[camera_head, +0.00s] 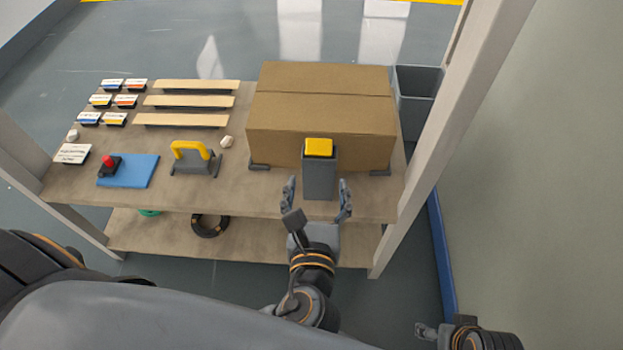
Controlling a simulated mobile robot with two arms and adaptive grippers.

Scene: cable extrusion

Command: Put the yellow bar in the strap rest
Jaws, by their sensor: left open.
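A yellow curved bar-like handle (190,149) sits on a grey stand (193,168) at the left middle of the table. A yellow block (318,147) tops a tall grey holder (319,180) at the table's front edge, before the cardboard box. I cannot tell which of these the task calls the bar or the strap rest. My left gripper (317,200) is open, its fingers spread on either side of the tall grey holder's lower front; contact is not clear. My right gripper (427,331) is small at the lower right, away from the table; its jaws are unclear.
A large cardboard box (320,105) fills the table's right back. Wooden strips (190,102), small labelled blocks (105,100) and a blue pad (128,171) with a red-knobbed device lie left. A black coil (210,226) is on the lower shelf. A pale post (450,130) stands right.

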